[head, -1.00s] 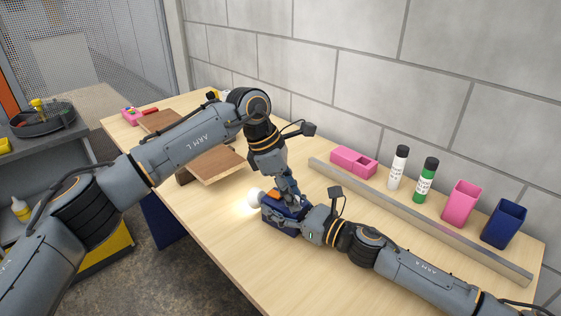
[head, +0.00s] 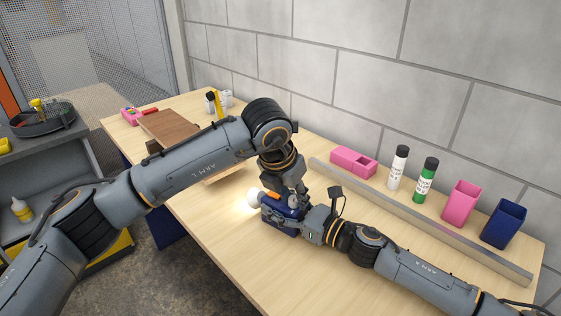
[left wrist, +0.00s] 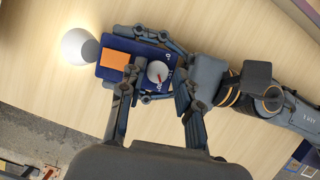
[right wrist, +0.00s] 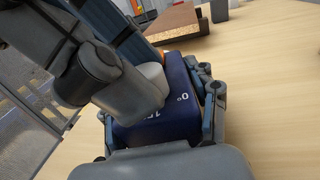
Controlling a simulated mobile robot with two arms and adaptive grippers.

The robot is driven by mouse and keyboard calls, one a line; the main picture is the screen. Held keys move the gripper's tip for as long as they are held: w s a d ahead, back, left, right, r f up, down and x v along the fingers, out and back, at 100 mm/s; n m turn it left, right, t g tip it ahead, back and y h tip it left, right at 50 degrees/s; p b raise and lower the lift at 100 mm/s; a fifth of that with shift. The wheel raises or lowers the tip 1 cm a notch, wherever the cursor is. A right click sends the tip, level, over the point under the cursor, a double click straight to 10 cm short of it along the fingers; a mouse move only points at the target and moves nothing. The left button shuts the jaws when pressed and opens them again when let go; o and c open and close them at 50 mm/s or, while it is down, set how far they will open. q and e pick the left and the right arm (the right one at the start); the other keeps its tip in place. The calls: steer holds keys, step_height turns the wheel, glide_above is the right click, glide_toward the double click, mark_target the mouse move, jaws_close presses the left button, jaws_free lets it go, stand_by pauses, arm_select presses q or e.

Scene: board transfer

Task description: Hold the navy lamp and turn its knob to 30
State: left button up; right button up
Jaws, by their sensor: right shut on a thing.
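The navy lamp (head: 272,214) lies on the table with its lit white bulb (left wrist: 78,46) pointing left and an orange patch (left wrist: 115,60) on top. Its light grey knob (left wrist: 158,73) has a red pointer mark and printed numbers beside it, partly hidden. My right gripper (left wrist: 150,66) is shut on the lamp body, one finger along each side; the navy body also shows between its fingers in the right wrist view (right wrist: 178,95). My left gripper (left wrist: 154,84) is open above the lamp, its fingers apart on either side of the knob. Contact with the knob cannot be told.
A long grey bar (head: 420,222) lies behind my right arm. Behind it stand a pink block (head: 353,162), a white bottle (head: 398,168), a green bottle (head: 426,181), a pink cup (head: 461,203) and a navy cup (head: 503,222). A brown board (head: 170,132) lies farther left.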

arm_select(q)
steer(key=v, duration=1.1)
steer(key=shift+r, duration=0.3)
steer(key=shift+a, duration=0.1)
arm_select(e)
steer(key=o, duration=1.4)
